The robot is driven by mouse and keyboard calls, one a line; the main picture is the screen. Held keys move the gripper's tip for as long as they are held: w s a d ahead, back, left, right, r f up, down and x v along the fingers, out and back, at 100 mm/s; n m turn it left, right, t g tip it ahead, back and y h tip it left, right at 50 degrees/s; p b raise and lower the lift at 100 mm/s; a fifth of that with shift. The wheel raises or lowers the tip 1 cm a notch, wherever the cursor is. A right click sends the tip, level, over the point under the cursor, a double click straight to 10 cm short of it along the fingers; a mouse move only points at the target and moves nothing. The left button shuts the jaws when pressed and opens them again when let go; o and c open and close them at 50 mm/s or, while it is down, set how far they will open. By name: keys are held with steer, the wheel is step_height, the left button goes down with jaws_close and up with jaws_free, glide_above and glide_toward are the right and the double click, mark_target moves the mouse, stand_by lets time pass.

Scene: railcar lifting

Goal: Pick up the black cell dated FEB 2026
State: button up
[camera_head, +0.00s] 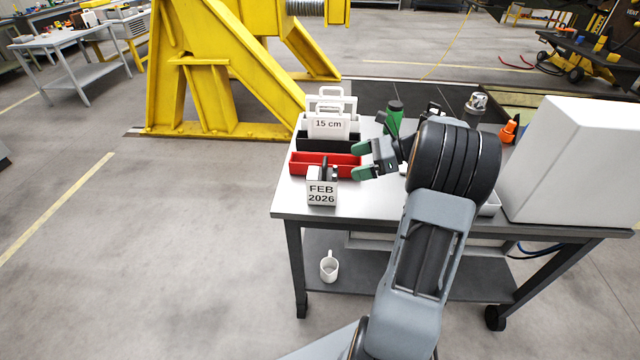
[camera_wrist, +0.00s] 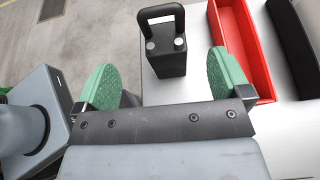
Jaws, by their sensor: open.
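The black cell (camera_wrist: 165,62) stands upright on the cart top, with a black loop handle and two pale round terminals on top. In the head view, a white card reading FEB 2026 (camera_head: 322,195) stands at the cell's front and hides much of it. My gripper (camera_head: 361,159) is to the right of the cell, with its green-padded fingers spread and nothing between them. In the wrist view my gripper (camera_wrist: 166,80) has one green pad on each side of the picture, and the cell appears in the gap ahead, apart from both pads.
A red tray (camera_head: 312,165) lies just behind the cell, with a black tray (camera_head: 316,143) and a 15 cm card (camera_head: 328,124) beyond. A large white box (camera_head: 575,160) fills the cart's right end. A white mug (camera_head: 328,266) sits on the lower shelf.

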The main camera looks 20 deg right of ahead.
glide_toward(314, 173)
steer(key=a, duration=0.2)
steer(key=shift+w+d+f+p+x, duration=0.1)
steer(key=shift+w+x, duration=0.05)
steer(key=shift+x, duration=0.8)
steer(key=shift+w+d+f+p+x, duration=0.1)
steer(key=shift+d+x, duration=0.05)
steer(key=shift+x, duration=0.85)
steer(key=shift+w+d+f+p+x, duration=0.1)
steer(key=shift+w+x, duration=0.05)
steer(key=shift+x, duration=0.8)
jaws_close()
steer(key=shift+r, duration=0.15)
